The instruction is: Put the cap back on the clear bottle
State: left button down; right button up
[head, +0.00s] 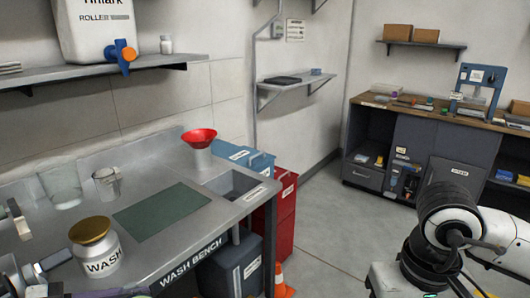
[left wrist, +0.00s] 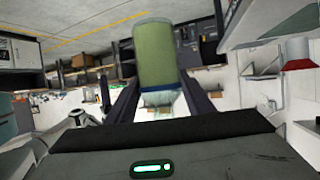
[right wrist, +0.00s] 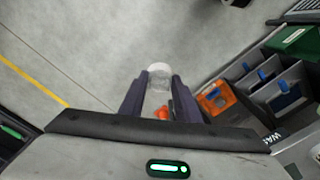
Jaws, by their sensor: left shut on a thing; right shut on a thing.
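In the left wrist view my left gripper (left wrist: 158,88) is shut on a green cylinder (left wrist: 156,50) with a dark blue band at its lower end in the picture. A see-through part shows below the band, between the fingers. In the right wrist view my right gripper (right wrist: 160,82) is shut on a clear, see-through thing (right wrist: 158,72) with a pale rounded end, seen over the floor. I cannot tell for certain which held thing is the bottle and which the cap. Neither held thing shows clearly in the head view, and the two are apart.
The wash bench (head: 150,150) holds a clear beaker (head: 62,188), a mug (head: 107,186), a WASH jar (head: 98,262) with a brass top, a green mat (head: 162,211) and a red funnel (head: 199,138). Bins stand right of it, with an orange cone (head: 282,283) on the floor.

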jog(key=shift+s, duration=0.1)
dwell(0.5)
pick_arm(q)
jog(key=w+d+f+m+g+h, duration=0.1)
jog(key=d+m+g, duration=0.3)
jog(key=d, duration=0.3)
jog(key=w+d+m+g+h, duration=0.1)
jog(key=d+m+g, duration=0.3)
jog(key=d, duration=0.4)
jog(key=shift+f+g+h, duration=0.3)
jog(key=shift+f+g, duration=0.05)
jog(key=shift+g, duration=0.05)
jog(key=shift+d+f, duration=0.1)
pick_arm(e)
jog(key=w+a+r+n, duration=0.2)
jog(key=a+r, duration=0.5)
jog(key=a, duration=0.5)
jog(key=w+a+r+n, duration=0.1)
jog(key=w+a+r, duration=0.1)
jog(key=a+r, duration=0.6)
jog(key=a, duration=0.5)
jog(key=shift+a+r+n, duration=0.2)
jog(key=shift+r+n, duration=0.1)
jog(key=shift+n, duration=0.1)
jog(key=shift+f, duration=0.15)
jog(key=shift+f, duration=1.85)
jog(key=shift+c, duration=0.2)
